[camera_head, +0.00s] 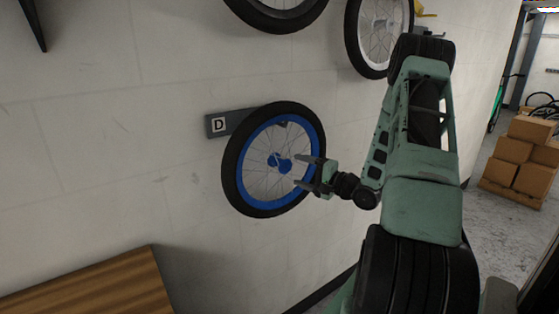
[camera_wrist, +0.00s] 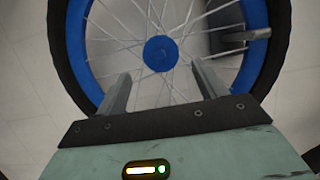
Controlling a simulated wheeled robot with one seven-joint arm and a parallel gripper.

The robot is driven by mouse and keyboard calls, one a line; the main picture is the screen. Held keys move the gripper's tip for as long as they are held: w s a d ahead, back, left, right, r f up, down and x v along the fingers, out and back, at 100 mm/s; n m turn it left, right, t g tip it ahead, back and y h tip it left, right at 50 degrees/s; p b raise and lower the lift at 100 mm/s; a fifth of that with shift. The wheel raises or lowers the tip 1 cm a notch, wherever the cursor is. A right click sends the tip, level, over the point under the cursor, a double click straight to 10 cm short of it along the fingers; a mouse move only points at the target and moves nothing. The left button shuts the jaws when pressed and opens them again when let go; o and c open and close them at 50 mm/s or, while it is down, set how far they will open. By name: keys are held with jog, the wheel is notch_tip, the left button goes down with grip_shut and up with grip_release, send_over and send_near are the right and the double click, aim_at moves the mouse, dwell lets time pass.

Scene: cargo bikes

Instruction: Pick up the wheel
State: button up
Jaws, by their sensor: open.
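A wheel with a blue rim, blue hub and black tyre (camera_head: 238,156) hangs on the wall at a bracket marked D (camera_head: 218,125). My gripper (camera_head: 304,171) is in front of the wheel's right side, its two fingers open and pointing toward the spokes. In the wrist view the blue hub (camera_wrist: 161,54) lies ahead of the fingers (camera_wrist: 160,85), and the spokes show between them. Nothing is between the fingers except the view of spokes. I cannot tell whether the fingertips touch the wheel.
Two other wheels hang higher up, one at the top (camera_head: 278,17) and a white-rimmed one (camera_head: 353,40) at the upper right. A wooden surface (camera_head: 95,290) is at the lower left. Stacked cardboard boxes (camera_head: 513,150) stand on the floor at the far right.

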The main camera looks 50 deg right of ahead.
aim_at(289, 167)
jog(key=w, duration=0.3)
jog(key=shift+w+a+p, duration=0.15)
jog(key=shift+w+p, duration=0.05)
jog(key=shift+p, duration=0.1)
jog(key=w, duration=0.1)
jog(key=w+p, duration=0.1)
jog(key=w, duration=0.1)
jog(key=w+p, duration=0.1)
jog(key=shift+w+a+r, duration=0.2)
jog(key=shift+w+r, duration=0.05)
jog(key=shift+w, duration=0.1)
jog(key=shift+w+f+p, duration=0.1)
jog(key=shift+w+p, duration=0.2)
jog(key=shift+w, duration=0.05)
jog(key=shift+c, duration=0.2)
grip_shut()
